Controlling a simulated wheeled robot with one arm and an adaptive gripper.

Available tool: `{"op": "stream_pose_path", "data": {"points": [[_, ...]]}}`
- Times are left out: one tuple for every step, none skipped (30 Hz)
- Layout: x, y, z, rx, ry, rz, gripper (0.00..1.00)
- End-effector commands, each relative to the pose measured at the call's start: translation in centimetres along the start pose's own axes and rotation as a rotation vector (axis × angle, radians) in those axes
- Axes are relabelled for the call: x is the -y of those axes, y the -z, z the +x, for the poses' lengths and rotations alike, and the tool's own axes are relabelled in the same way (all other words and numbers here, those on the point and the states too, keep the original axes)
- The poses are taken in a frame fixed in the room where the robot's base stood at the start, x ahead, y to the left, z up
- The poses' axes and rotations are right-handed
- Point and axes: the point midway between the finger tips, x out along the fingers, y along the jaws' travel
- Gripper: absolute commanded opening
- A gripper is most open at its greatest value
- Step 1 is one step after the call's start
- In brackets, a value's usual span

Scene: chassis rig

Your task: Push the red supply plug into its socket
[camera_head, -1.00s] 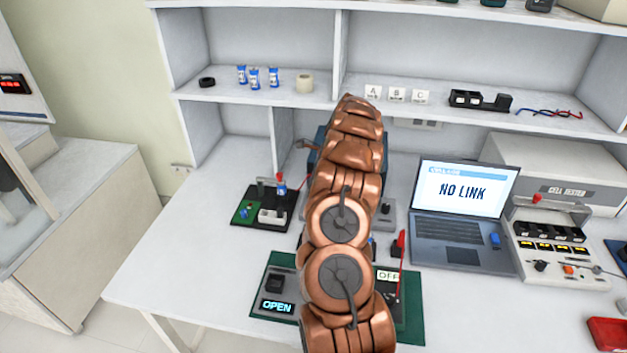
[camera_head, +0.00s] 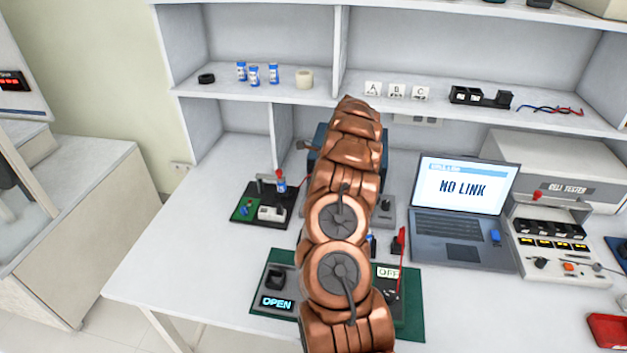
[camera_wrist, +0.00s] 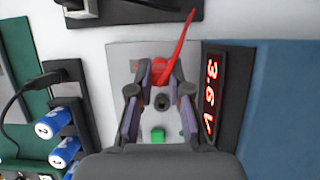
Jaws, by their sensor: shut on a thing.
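In the wrist view, my gripper (camera_wrist: 161,72) is shut on the red supply plug (camera_wrist: 160,63), which has a red lead running up and to the right. The fingers stand on either side of it and hide part of it. A dark round socket (camera_wrist: 162,102) shows just below the plug in the picture, on a grey panel (camera_wrist: 122,56). The plug looks apart from this socket; its height above the panel is unclear. In the head view, my arm hides the gripper, the plug and the socket.
A display reading 3.6 V (camera_wrist: 211,94) and a green button (camera_wrist: 157,135) are beside the gripper. The head view shows a laptop reading NO LINK (camera_head: 463,190) and a green board (camera_head: 411,318).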

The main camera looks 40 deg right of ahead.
Motion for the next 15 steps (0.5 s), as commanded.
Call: {"op": "stream_pose_path", "data": {"points": [[-0.01, 0.04, 0.13, 0.0, 0.0, 0.0, 0.0], [-0.01, 0.06, 0.18, 0.0, 0.0, 0.0, 0.0], [-0.01, 0.1, 0.25, 0.0, 0.0, 0.0, 0.0], [0.0, 0.12, 0.31, 0.0, 0.0, 0.0, 0.0], [0.0, 0.14, 0.36, 0.0, 0.0, 0.0, 0.0], [0.0, 0.17, 0.43, 0.0, 0.0, 0.0, 0.0], [0.0, 0.2, 0.49, 0.0, 0.0, 0.0, 0.0], [0.0, 0.22, 0.54, 0.0, 0.0, 0.0, 0.0], [0.0, 0.25, 0.61, 0.0, 0.0, 0.0, 0.0], [0.0, 0.27, 0.67, 0.0, 0.0, 0.0, 0.0], [0.0, 0.3, 0.72, 0.0, 0.0, 0.0, 0.0], [0.0, 0.33, 0.79, 0.0, 0.0, 0.0, 0.0], [0.0, 0.35, 0.85, 0.0, 0.0, 0.001, 0.0], [0.0, 0.37, 0.9, 0.0, 0.0, 0.0, 0.0], [0.0, 0.37, 0.9, 0.0, 0.0, 0.0, 0.2]]}}
